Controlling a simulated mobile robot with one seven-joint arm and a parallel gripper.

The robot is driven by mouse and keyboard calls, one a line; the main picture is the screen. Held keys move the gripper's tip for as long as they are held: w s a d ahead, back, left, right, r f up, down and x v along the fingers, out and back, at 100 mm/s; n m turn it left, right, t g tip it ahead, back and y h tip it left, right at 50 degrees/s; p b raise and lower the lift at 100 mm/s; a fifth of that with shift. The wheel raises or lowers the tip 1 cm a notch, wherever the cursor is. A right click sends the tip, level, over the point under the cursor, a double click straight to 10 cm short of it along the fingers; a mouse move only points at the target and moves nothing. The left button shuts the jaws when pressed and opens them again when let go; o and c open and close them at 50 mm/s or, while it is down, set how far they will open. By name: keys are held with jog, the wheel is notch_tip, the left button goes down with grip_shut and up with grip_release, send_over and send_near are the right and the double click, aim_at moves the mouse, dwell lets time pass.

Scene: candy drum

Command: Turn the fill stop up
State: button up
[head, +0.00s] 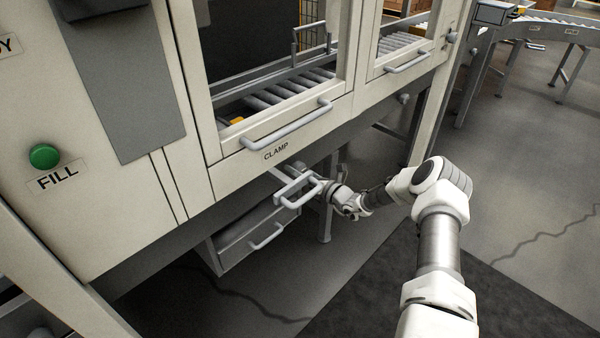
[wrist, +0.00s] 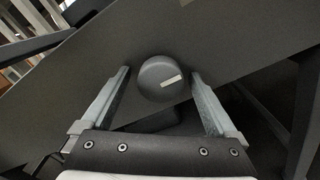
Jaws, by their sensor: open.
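A round dark grey knob (wrist: 152,76) with a pale pointer mark shows in the wrist view on a dark panel. The mark points right and slightly up in that picture. No label on the knob is visible, so I cannot confirm it is the fill stop. My gripper (wrist: 161,71) is open, with one finger on each side of the knob; I cannot tell whether they touch it.
The cabinet has a green button (head: 44,156) above a FILL label (head: 57,176), and window doors with bar handles (head: 287,127). A grey drawer (head: 243,240) hangs below the clamp handle. A roller conveyor (head: 555,28) stands at the back right. The floor at right is clear.

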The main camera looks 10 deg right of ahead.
jog(key=c, duration=1.4)
jog(key=shift+n, duration=0.4)
jog(key=n, duration=0.3)
jog(key=shift+d+n, duration=0.1)
jog(key=shift+n, duration=0.2)
jog(key=n, duration=0.4)
jog(key=shift+n, duration=0.3)
jog(key=n, duration=0.4)
jog(key=shift+n+p, duration=0.35)
jog(key=shift+n, duration=2.15)
